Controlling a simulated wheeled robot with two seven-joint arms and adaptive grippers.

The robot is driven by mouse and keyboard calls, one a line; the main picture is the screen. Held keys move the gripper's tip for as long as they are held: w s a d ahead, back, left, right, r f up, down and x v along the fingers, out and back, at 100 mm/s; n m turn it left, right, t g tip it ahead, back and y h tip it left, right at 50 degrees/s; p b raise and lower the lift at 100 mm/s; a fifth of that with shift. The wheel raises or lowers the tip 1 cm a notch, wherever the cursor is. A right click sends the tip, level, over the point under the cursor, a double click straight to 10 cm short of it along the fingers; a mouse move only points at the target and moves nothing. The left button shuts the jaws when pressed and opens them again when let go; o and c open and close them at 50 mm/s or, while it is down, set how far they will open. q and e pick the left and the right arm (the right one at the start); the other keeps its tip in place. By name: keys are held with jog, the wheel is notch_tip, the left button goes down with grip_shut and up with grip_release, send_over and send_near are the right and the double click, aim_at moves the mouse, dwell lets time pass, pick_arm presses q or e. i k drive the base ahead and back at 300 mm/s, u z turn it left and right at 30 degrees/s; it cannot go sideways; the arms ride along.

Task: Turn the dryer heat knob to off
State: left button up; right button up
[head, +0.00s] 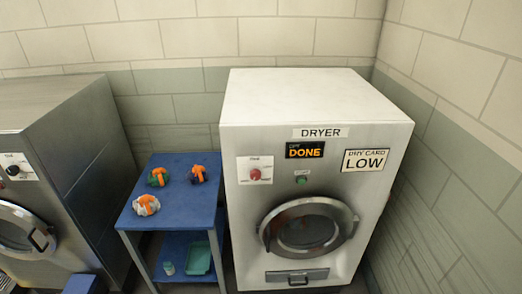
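The dryer (315,112) is a white and grey box-shaped machine standing near the right wall. Its red knob (255,174) sits on a white plate at the upper left of the front; the small markings around it are too small to read, so I cannot tell its setting. A small green button (302,180) is to the right of the knob. A display (305,150) above reads DONE, and a card (365,160) reads DRY CARD LOW. Neither of my grippers is in view.
A blue table (172,222) stands left of the dryer, holding three coloured bundles (146,205) with orange straps. Its lower shelf holds a teal tray (199,258) and a small cup-like item (168,268). A grey machine (60,130) stands farther left. The space before the knob looks clear.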

aim_at(256, 175)
jog(key=i, duration=1.15)
jog(key=u, duration=0.05)
